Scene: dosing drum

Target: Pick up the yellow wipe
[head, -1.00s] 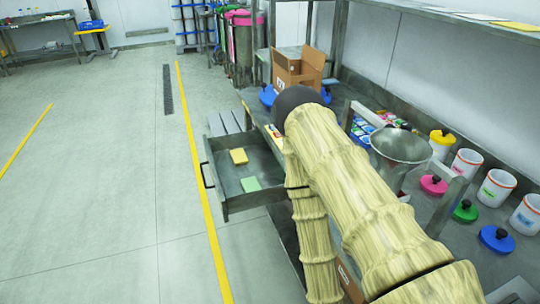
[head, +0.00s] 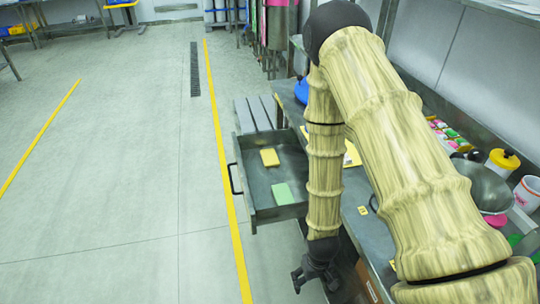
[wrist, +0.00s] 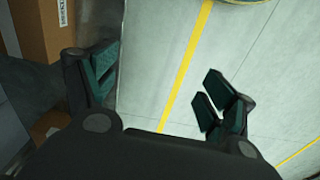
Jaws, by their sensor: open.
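The yellow wipe (head: 270,157) lies flat in the open metal drawer (head: 262,214), toward its back. A green wipe (head: 283,194) lies in the same drawer, nearer the front. My gripper (head: 303,283) is below and to the right of the drawer in the head view, hanging outside it. In the wrist view my gripper (wrist: 160,95) has its fingers wide apart with nothing between them. The wipes do not show in the wrist view.
A cardboard box (wrist: 35,30) is beside my left finger in the wrist view. The floor left of the drawer is clear.

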